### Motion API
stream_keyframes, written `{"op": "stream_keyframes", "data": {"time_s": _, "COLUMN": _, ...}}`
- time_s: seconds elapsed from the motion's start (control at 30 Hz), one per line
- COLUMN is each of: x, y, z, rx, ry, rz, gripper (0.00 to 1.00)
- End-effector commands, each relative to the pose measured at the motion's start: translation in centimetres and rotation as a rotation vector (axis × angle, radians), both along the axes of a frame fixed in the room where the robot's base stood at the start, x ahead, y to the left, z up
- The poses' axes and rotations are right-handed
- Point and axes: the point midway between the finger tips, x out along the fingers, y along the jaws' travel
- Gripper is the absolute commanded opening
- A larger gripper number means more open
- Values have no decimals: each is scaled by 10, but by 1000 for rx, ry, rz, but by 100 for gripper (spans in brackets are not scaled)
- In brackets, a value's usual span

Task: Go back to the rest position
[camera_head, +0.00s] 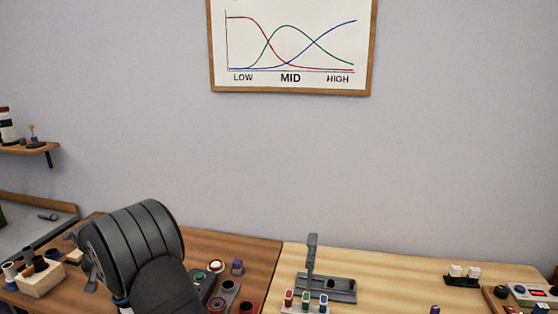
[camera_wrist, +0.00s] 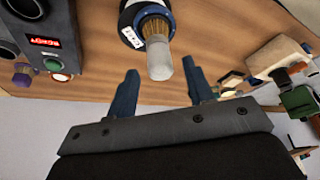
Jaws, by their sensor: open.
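In the wrist view my gripper (camera_wrist: 160,67) is open, with its two dark blue fingers well apart and nothing touching them. A dark round pot with a white label (camera_wrist: 130,12) stands beyond the fingertips, and a bristly piece with a pale grey cylindrical end (camera_wrist: 158,50) shows in front of it. This piece appears between the fingers in the picture, apart from both. In the head view my dark arm fills the lower left over the brown bench, and my fingers cannot be made out there.
A box with a red display (camera_wrist: 45,42) and green button is left in the wrist view. In the head view, a wooden block (camera_head: 40,280) is left of my arm, a grey stand (camera_head: 340,290) right. Bare pale bench (camera_head: 400,272) lies further right.

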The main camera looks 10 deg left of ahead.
Motion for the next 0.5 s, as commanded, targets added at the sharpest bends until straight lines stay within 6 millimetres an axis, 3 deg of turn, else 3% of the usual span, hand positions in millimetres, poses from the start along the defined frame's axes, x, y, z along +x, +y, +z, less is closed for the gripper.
{"op": "stream_keyframes", "data": {"time_s": 0.2, "x": 12, "y": 9, "z": -39, "rx": 0, "ry": 0, "rz": 0, "gripper": 47}}
{"op": "stream_keyframes", "data": {"time_s": 0.4, "x": 12, "y": 9, "z": 10, "rx": 3, "ry": -1, "rz": 1, "gripper": 47}}
{"op": "stream_keyframes", "data": {"time_s": 0.5, "x": 21, "y": -10, "z": 19, "rx": 1, "ry": -1, "rz": -3, "gripper": 47}}
